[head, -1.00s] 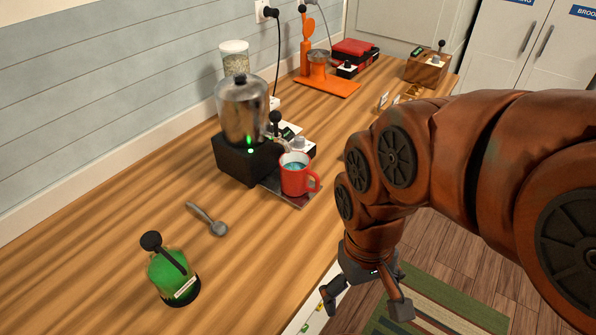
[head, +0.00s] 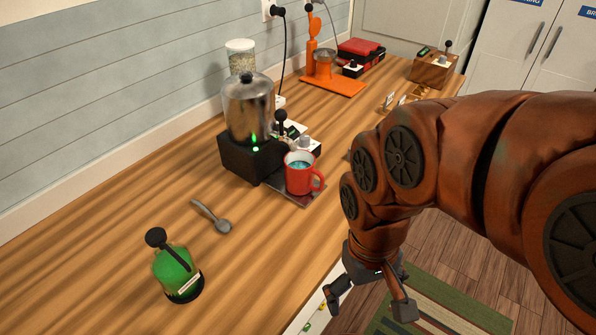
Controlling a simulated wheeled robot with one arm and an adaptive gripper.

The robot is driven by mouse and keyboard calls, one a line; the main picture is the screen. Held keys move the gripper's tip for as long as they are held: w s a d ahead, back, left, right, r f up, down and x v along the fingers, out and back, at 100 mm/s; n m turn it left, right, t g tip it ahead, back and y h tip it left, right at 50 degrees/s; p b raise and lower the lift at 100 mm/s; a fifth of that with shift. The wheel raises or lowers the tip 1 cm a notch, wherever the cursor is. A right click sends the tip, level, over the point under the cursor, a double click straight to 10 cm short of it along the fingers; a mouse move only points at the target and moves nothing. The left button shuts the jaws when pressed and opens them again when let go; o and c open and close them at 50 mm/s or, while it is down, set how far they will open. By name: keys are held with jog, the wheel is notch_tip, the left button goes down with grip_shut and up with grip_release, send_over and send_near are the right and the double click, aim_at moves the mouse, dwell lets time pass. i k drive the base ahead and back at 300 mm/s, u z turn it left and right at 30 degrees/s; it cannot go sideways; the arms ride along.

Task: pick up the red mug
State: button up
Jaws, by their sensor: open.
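A red mug (head: 300,179) stands upright on a dark flat tray (head: 308,199) on the wooden counter. Bluish contents show at its top, and its handle points right. The tray sits at the foot of a metal urn (head: 249,107) on a black base. My gripper (head: 368,310) hangs fingers-down past the counter's front edge, to the right of and nearer than the mug. Its two fingers are spread apart with nothing between them.
A glass jar (head: 240,58) stands behind the urn. An orange stand (head: 330,80), red boxes (head: 361,50) and a wooden box (head: 433,71) are farther back.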

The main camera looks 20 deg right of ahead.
aim_at(299, 170)
jog(key=u, duration=0.4)
jog(key=k, duration=0.9)
jog(key=u, duration=0.55)
jog(key=i, duration=0.35)
jog(key=z, duration=0.2)
